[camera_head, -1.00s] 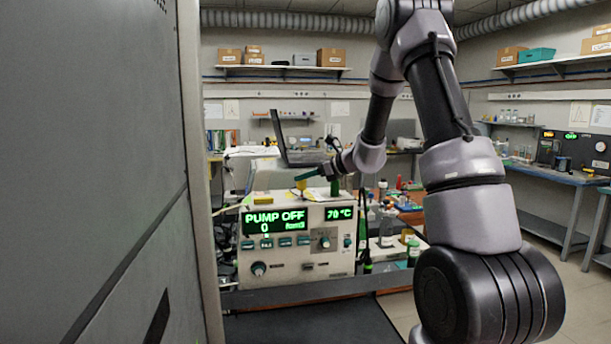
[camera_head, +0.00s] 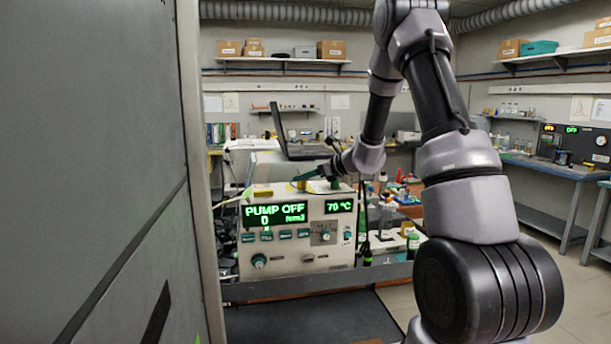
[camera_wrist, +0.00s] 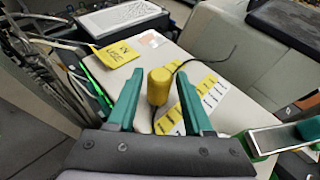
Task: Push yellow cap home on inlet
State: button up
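The yellow cap (camera_wrist: 159,86) stands upright on top of the cream instrument, between my gripper's two green fingers in the wrist view. My gripper (camera_wrist: 158,72) is open, and gaps show between the cap and both fingers. In the head view my gripper (camera_head: 306,175) is low over the top of the instrument (camera_head: 290,262), whose display reads PUMP OFF and 70 °C. The inlet under the cap is hidden, so I cannot tell how far down the cap sits.
A yellow tag (camera_wrist: 115,54) and pale label strips lie around the cap. A thin black cable curves behind it. In the head view an open laptop (camera_head: 300,148) is behind my gripper, and a grey cabinet (camera_head: 90,170) fills the left.

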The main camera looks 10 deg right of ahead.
jog(key=shift+o, duration=0.7)
jog(key=v, duration=1)
jog(key=shift+s+d, duration=0.25)
jog(key=shift+r, duration=0.1)
jog(key=s+a+r+n+g, duration=0.1)
jog(key=s+a+r+n, duration=0.1)
jog(key=s+r+n, duration=0.3)
jog(key=s+a+r+n+g+h, duration=0.1)
jog(key=s+a+n+g, duration=0.15)
jog(key=s, duration=0.45)
jog(key=s+a+r+n+g, duration=0.1)
jog(key=s+a+r+n, duration=0.2)
jog(key=s+n, duration=0.25)
jog(key=s+d+r+n+t+h, duration=0.1)
jog(key=s+d+n+h, duration=0.1)
jog(key=s+n, duration=0.3)
jog(key=s+d+r+n+t+h, duration=0.1)
jog(key=s+d+n+h, duration=0.2)
jog(key=s, duration=0.6)
jog(key=shift+s+r+n+h, duration=0.35)
jog(key=shift+n+h, duration=0.35)
jog(key=shift+n, duration=0.3)
